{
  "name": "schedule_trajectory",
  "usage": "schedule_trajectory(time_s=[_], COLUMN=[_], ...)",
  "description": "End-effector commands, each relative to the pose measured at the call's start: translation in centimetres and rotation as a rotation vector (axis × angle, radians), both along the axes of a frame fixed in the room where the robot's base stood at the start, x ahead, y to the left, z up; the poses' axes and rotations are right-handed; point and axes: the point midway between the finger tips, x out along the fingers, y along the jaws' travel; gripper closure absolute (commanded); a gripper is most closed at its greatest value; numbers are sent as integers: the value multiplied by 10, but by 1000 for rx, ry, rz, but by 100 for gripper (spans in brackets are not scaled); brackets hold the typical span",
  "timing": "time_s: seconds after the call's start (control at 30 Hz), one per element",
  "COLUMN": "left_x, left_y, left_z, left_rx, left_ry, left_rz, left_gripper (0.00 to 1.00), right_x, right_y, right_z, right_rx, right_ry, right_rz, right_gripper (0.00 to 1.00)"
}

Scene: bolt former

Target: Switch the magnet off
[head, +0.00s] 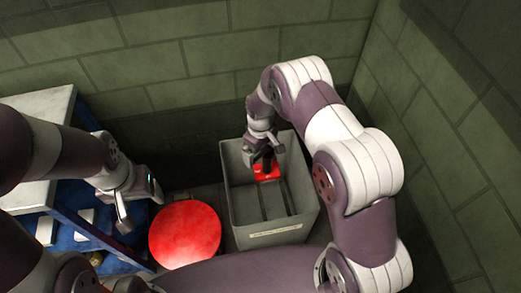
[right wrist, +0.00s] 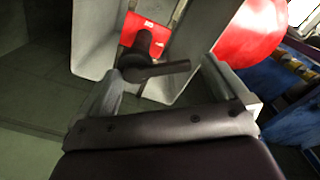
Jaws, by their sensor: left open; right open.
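The magnet is a red block (head: 267,173) with a black knob and lever, inside the grey bin (head: 300,198). In the right wrist view its red body (right wrist: 148,32) is partly hidden by the black lever (right wrist: 158,69), which points right. My right gripper (head: 264,150) reaches down into the bin from above. Its open fingers (right wrist: 168,85) stand on either side of the lever; I cannot tell whether they touch it. My left gripper (head: 139,204) is open and empty, left of the bin.
A round red top (head: 185,233) stands between my left gripper and the bin. A blue rack (head: 72,222) with a pale top (head: 45,103) and several pale blocks is on the left. Green block walls (head: 200,55) close in behind and on the right.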

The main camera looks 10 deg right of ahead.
Motion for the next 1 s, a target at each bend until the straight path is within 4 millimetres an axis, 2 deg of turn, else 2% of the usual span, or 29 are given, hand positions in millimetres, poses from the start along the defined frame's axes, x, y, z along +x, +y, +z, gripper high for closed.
schedule_trajectory(time_s=[0.17, 0.2, 0.33, 0.67, 1.0], left_x=[0, 0, 0, 0, 0], left_y=[0, 0, 0, 0, 0], left_z=[0, 0, 0, 1, 5], left_rx=[0, 0, 0, 0, 0], left_ry=[0, 0, 0, 0, 0], left_rz=[0, 0, 0, 0, 0], left_gripper=[32, 32, 32, 32, 32], right_x=[0, 0, 0, 1, 8], right_y=[0, 0, 0, 1, 4], right_z=[0, 0, 0, 1, 1], right_rx=[1, 1, 1, 0, 0], right_ry=[-1, -1, -1, -1, -2], right_rz=[0, 0, 0, -35, -250], right_gripper=[0, 3, 46, 46, 46])
